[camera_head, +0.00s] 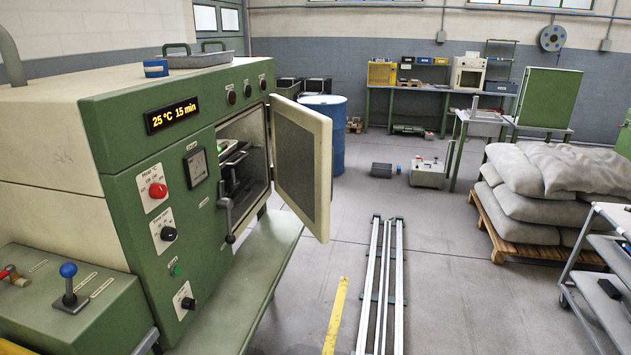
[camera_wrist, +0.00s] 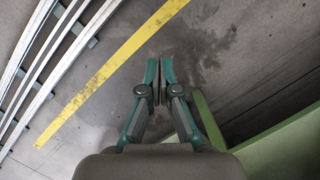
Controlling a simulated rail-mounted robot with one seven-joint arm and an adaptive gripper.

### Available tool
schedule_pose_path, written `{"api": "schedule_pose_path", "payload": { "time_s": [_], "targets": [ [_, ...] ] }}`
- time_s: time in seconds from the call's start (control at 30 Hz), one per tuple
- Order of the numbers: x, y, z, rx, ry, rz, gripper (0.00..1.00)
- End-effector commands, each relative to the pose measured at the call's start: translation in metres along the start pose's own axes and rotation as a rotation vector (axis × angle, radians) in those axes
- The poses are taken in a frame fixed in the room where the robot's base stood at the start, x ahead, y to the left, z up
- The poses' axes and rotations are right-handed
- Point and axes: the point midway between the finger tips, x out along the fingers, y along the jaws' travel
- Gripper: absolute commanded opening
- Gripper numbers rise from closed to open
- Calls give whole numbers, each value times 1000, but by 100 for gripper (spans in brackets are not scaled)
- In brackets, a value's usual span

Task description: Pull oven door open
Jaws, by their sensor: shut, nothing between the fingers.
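The oven (camera_head: 170,190) is a green and cream machine at the left in the head view, with a display reading 25 °C 15 min. Its cream oven door (camera_head: 303,165) stands swung wide open on the right side of the opening, showing its grey inner panel. Dark racks or trays show inside the chamber (camera_head: 240,158). A lever handle (camera_head: 228,218) hangs at the left of the opening. My gripper (camera_wrist: 158,82) shows only in the wrist view, shut and empty, with bare floor beyond it. It touches nothing visible; the door is not in the wrist view.
Floor rails (camera_head: 380,290) run beside a yellow line (camera_head: 335,315); both also show in the wrist view. A green ledge (camera_wrist: 285,145) lies at the lower right there. A blue drum (camera_head: 325,135) stands behind the door. Sacks on a pallet (camera_head: 545,190) stand at the right.

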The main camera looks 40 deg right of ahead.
Motion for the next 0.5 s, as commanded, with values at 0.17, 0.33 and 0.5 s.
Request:
{"api": "schedule_pose_path", "payload": {
  "time_s": [0.17,0.33,0.5],
  "targets": [
    [-82,0,-34,-1,113,0,0],
    [-131,0,-54,-1,184,0,0],
    [-175,0,-68,-1,245,0,0]
  ]
}}
